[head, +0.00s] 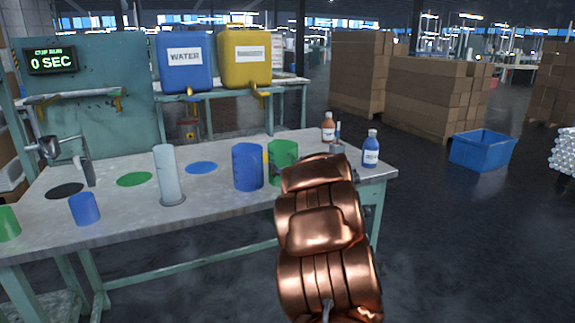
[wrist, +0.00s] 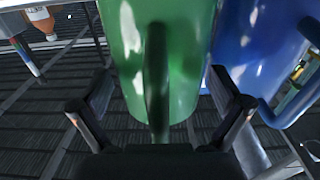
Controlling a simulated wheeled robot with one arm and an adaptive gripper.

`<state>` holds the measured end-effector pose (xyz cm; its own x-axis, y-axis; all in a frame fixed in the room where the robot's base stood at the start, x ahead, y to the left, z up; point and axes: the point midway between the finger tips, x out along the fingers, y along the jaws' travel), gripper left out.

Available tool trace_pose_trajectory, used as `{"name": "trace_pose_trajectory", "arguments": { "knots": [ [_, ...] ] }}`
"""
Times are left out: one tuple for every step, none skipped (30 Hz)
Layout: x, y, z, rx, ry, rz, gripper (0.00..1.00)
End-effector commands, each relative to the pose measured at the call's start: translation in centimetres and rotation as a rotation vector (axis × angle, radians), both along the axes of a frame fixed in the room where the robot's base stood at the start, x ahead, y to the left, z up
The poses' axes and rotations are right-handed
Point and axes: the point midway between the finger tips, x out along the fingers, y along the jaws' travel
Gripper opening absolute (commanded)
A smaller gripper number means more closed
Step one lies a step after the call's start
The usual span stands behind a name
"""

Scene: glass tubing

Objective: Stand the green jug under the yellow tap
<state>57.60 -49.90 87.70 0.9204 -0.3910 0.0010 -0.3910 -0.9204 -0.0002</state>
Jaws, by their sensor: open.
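The green jug (head: 284,152) stands on the table just right of a blue jug (head: 247,166), with its lower part hidden by my copper arm. In the wrist view the green jug (wrist: 188,50) fills the middle, its dark upright handle (wrist: 157,85) facing me. My gripper (wrist: 160,92) is open, one finger on each side of the handle; I cannot tell that either touches. In the head view the gripper is hidden behind my arm. The yellow tap (head: 259,91) sits low on the front of a yellow tank (head: 245,57) on the rear bench.
A blue WATER tank (head: 184,62) stands left of the yellow one. A clear cylinder (head: 166,175), a blue cup (head: 84,208) and a green cup (head: 8,222) stand on the table (head: 215,186). Orange-red (head: 328,127) and blue (head: 371,149) bottles stand at its right end.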

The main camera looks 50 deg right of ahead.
Motion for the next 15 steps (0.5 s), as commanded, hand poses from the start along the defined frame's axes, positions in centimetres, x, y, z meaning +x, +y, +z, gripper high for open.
{"name": "trace_pose_trajectory", "arguments": {
  "knots": [
    [0.0,0.0,0.0,0.000,0.000,0.000,1.00],
    [0.0,0.0,0.0,0.000,0.000,0.000,1.00],
    [0.0,0.0,0.0,0.000,0.000,0.000,1.00],
    [0.0,0.0,0.0,0.000,0.000,0.000,1.00],
    [0.0,0.0,0.1,0.000,0.000,0.000,1.00],
    [0.0,0.0,0.2,0.000,0.000,0.000,1.00],
    [0.0,0.0,0.4,-0.001,0.000,0.000,1.00],
    [-0.2,0.1,0.4,0.000,0.000,0.000,1.00],
    [-0.5,0.2,0.4,0.000,0.001,-0.001,1.00],
    [-0.7,0.2,0.4,0.001,0.002,-0.002,1.00],
    [-1.0,0.3,0.3,0.001,0.002,-0.002,1.00],
    [-1.5,0.5,0.3,0.002,0.004,-0.004,1.00],
    [-1.8,0.6,0.3,0.002,0.004,-0.004,1.00],
    [-2.2,0.8,0.3,0.002,0.004,-0.004,1.00],
    [-2.7,1.0,0.4,0.002,0.001,-0.004,1.00]
  ]
}}
